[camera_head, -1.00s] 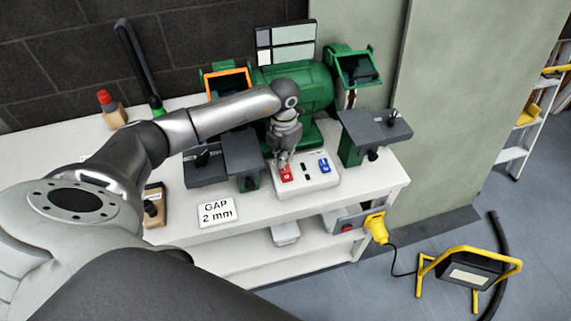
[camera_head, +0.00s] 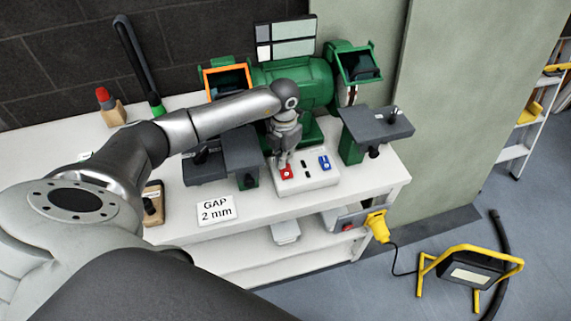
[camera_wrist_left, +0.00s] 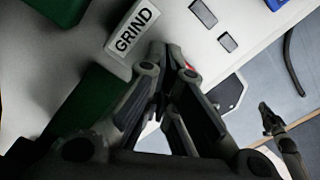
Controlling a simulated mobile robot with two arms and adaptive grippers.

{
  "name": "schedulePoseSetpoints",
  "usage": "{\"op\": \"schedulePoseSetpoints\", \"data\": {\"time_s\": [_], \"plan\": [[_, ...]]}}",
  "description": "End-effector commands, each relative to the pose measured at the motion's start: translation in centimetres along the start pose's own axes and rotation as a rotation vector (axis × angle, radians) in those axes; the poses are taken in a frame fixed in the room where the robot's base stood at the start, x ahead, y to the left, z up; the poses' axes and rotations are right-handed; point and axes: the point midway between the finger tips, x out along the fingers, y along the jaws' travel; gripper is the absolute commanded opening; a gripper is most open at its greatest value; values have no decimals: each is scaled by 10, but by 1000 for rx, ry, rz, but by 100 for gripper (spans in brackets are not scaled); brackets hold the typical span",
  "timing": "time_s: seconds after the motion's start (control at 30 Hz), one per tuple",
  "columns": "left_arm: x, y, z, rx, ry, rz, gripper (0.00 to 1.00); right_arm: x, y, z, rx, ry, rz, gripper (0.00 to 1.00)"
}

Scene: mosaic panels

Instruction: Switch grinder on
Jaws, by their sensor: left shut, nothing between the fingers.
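The green bench grinder (camera_head: 305,85) stands at the back of the white bench. In front of it is a white control box (camera_head: 310,182) with a red switch (camera_head: 287,174) on the left and a blue switch (camera_head: 324,163) on the right. My left gripper (camera_head: 283,165) points down at the red switch, its fingers shut and empty. In the left wrist view the closed fingertips (camera_wrist_left: 165,62) hide most of the red switch, with a sliver of red (camera_wrist_left: 188,66) beside them. A GRIND label (camera_wrist_left: 132,30) is next to them. I cannot tell whether they touch the switch.
Dark tool rests flank the control box, one on the left (camera_head: 240,150) and one on the right (camera_head: 377,123). A GAP 2 mm card (camera_head: 215,210) lies at the bench's front. A yellow work lamp (camera_head: 470,270) stands on the floor to the right.

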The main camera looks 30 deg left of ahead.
Motion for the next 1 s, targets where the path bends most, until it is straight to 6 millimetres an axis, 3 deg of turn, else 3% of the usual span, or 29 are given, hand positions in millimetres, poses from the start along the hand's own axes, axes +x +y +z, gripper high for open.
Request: {"op": "schedulePoseSetpoints", "data": {"time_s": [0.63,1.0], "plan": [[11,0,0,0,0,0,0,9,-1,1,0,0,-1,0],[-9,0,0,0,0,1,0,-5,-2,-1,0,0,-2,0]]}}
